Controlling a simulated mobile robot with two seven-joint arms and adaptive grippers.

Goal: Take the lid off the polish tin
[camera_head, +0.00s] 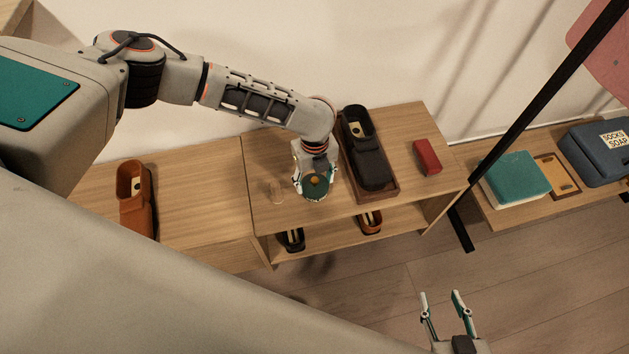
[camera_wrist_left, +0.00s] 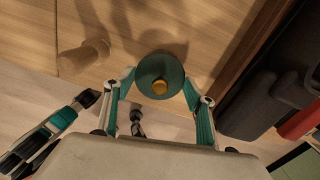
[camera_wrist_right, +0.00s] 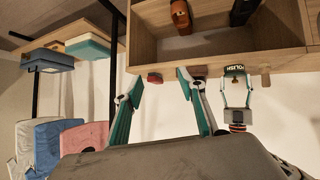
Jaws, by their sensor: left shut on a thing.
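The polish tin (camera_head: 322,191) is round and dark green with an orange knob on its lid, near the shelf top's front edge. My left gripper (camera_head: 314,187) is shut on its sides from above. In the left wrist view the green lid (camera_wrist_left: 150,68) and its orange knob (camera_wrist_left: 159,87) show between the fingertips. The right wrist view shows the tin's POLISH label (camera_wrist_right: 235,70) between the left fingers. The lid sits on the tin. My right gripper (camera_head: 441,293) is open and empty, over the floor in front of the shelf, away from the tin.
A pale wooden peg-shaped thing (camera_head: 277,191) stands left of the tin. A brown shoe (camera_head: 133,198) is far left. A black post (camera_head: 540,90) rises at right.

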